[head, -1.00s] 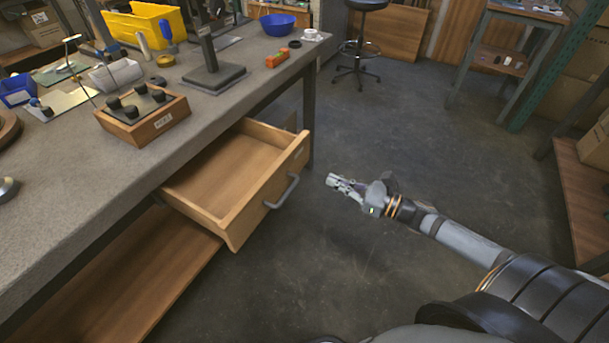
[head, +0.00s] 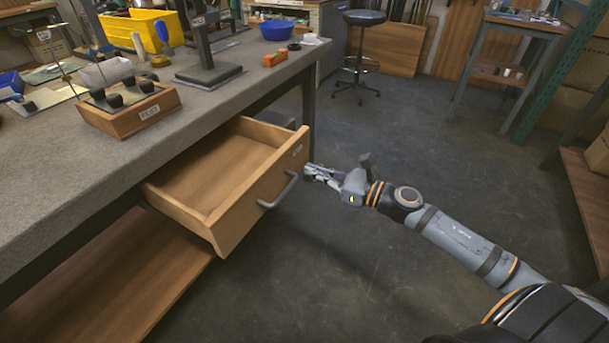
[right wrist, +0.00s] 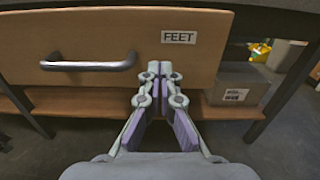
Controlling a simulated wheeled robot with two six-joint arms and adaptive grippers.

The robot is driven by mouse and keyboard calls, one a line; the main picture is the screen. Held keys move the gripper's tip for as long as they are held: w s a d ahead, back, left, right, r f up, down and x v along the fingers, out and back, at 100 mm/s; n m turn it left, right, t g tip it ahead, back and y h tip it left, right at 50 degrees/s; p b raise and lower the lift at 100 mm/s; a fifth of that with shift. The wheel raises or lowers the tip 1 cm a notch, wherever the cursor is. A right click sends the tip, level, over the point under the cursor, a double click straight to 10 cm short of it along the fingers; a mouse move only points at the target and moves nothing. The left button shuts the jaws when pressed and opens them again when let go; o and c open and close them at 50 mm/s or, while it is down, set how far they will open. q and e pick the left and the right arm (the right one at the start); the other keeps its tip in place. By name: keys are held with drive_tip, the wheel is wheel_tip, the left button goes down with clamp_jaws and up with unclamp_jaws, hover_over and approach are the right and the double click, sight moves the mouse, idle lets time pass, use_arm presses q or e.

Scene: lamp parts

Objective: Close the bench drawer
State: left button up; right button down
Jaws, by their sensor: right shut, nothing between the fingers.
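The bench drawer (head: 237,222) is open and juts out from under the bench top; its inside looks empty. Its front has a grey bar handle (head: 279,192). In the right wrist view, the drawer front (right wrist: 110,30) fills the upper part, with the handle (right wrist: 88,64) to the left and a "FEET" label (right wrist: 178,37) to the right. My right gripper (head: 308,170) is shut and empty, close to the drawer front near its far end, right of the handle. In the wrist view, its fingertips (right wrist: 160,68) overlap the front's lower part below the label; I cannot tell whether they touch. My left gripper is out of view.
The bench top (head: 60,165) holds a wooden box with dark knobs (head: 128,112), a yellow bin (head: 140,30) and a blue bowl (head: 276,30). A wooden shelf (head: 120,275) lies below the drawer. A stool (head: 362,50) stands farther back. Open floor surrounds my right arm.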

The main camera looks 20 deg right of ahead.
sight(293, 163)
drive_tip(key=shift+w+a+f+b, duration=0.1)
drive_tip(key=shift+w+a+b, duration=0.3)
drive_tip(key=shift+w+b, duration=0.15)
drive_tip(key=shift+w+a+r+p, duration=0.15)
drive_tip(key=shift+w+r+p, duration=0.1)
drive_tip(key=shift+r+p, duration=0.1)
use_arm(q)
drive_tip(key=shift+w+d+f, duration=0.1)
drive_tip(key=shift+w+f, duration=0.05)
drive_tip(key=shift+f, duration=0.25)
use_arm(e)
drive_tip(key=shift+w+a+f, duration=0.25)
drive_tip(key=shift+w+a, duration=0.2)
drive_tip(key=shift+w, duration=0.05)
